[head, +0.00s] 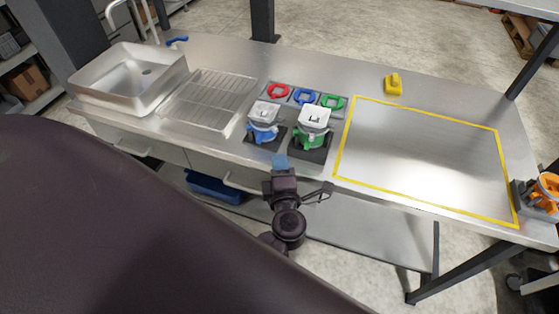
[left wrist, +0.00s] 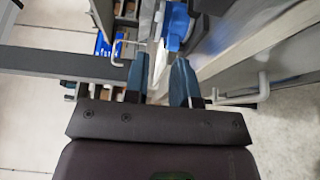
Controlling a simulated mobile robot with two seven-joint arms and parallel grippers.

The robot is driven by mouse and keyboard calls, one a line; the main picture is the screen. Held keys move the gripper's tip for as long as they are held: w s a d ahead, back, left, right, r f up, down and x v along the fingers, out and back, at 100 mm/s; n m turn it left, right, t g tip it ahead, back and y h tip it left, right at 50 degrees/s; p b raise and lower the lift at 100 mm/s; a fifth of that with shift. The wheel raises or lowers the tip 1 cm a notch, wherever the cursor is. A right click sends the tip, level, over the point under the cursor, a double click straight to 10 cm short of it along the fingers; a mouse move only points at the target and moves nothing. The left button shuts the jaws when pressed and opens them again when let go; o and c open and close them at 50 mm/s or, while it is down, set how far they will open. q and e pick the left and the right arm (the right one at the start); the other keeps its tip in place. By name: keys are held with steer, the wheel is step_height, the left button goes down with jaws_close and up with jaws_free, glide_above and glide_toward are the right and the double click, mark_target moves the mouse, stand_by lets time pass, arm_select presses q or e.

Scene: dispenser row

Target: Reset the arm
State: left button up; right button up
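My left arm comes in at the bottom middle of the head view. Its left gripper (head: 280,163) is in front of the counter's near edge, below the two dispensers. In the left wrist view the two blue-grey fingers of the left gripper (left wrist: 160,68) stand apart with a gap between them, and I see nothing held. A blue part (left wrist: 176,24) shows beyond the fingertips; I cannot tell whether they touch it. My right gripper is not in view.
A blue dispenser (head: 263,130) and a green dispenser (head: 312,138) stand near the front edge. Red, blue and green rings (head: 304,96) lie behind them. A sink (head: 130,85) is at the left. The yellow-framed area (head: 425,150) is clear. An orange device (head: 546,190) stands far right.

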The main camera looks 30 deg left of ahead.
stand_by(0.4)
arm_select(q)
steer(key=w+d+m+t+h, duration=0.2)
steer(key=d+m+t+h, duration=0.4)
steer(key=m+h, duration=0.95)
steer(key=s+a+f+m+g+y, duration=0.2)
steer(key=s+a+f+m+g, duration=0.2)
steer(key=s+f+m, duration=0.1)
steer(key=s+a+f+m+g+y+b, duration=0.1)
steer(key=s+a+f+m+g, duration=0.3)
steer(key=s, duration=0.5)
step_height(320, 180, down, 4)
steer(key=shift+a+r+m+y+b, duration=0.15)
steer(key=shift+a+m+y+b, duration=0.3)
steer(key=shift+m, duration=0.8)
steer(key=shift+s, duration=0.1)
